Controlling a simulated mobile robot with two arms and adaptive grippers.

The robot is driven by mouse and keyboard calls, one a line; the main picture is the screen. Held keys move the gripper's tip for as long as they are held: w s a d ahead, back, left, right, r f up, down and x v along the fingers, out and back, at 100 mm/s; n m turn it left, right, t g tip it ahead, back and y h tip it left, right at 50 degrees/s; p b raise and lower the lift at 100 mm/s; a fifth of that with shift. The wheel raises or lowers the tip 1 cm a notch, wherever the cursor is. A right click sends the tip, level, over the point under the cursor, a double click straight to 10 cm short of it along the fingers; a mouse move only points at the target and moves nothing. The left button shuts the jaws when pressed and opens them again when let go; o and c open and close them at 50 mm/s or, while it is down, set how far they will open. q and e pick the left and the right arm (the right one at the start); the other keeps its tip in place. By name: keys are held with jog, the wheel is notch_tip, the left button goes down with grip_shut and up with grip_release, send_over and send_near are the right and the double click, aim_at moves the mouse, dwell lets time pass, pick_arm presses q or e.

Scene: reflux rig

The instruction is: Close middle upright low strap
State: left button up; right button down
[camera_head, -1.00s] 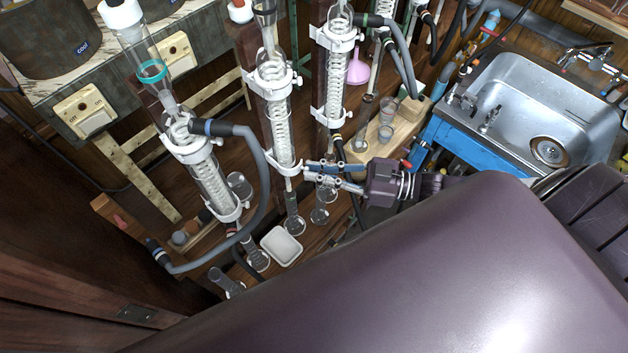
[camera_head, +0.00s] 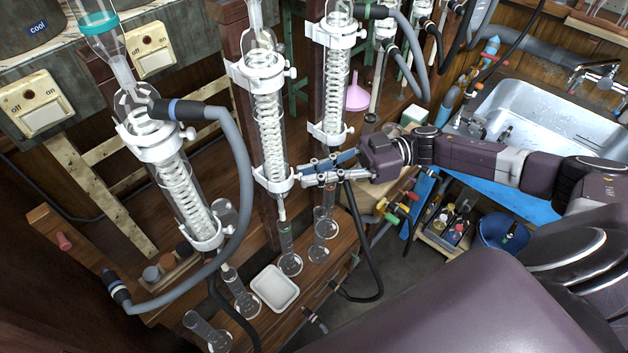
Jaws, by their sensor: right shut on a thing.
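The middle upright is a glass condenser with a white coil (camera_head: 268,125) on a dark wooden post. Its low strap (camera_head: 279,182) is a white clamp band around the lower glass, and a matching high strap (camera_head: 258,73) sits near the top. My right gripper (camera_head: 303,177) comes in from the right and is shut at the right side of the low strap, on its small clamp end. The fingers hide that end, so I cannot see whether the band is fully closed. My left gripper is not in view.
Neighbouring condensers stand left (camera_head: 187,195) and right (camera_head: 333,85), close to my gripper. A grey hose (camera_head: 243,180) loops in front of the left one. Flasks and a white tray (camera_head: 274,288) are below. A sink (camera_head: 545,125) is at the right.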

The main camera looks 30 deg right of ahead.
dwell(0.4)
jog(key=c, duration=2)
grip_release()
jog(key=d, duration=0.4)
jog(key=s+d, duration=0.1)
jog(key=d, duration=0.6)
jog(key=shift+s+d, duration=0.4)
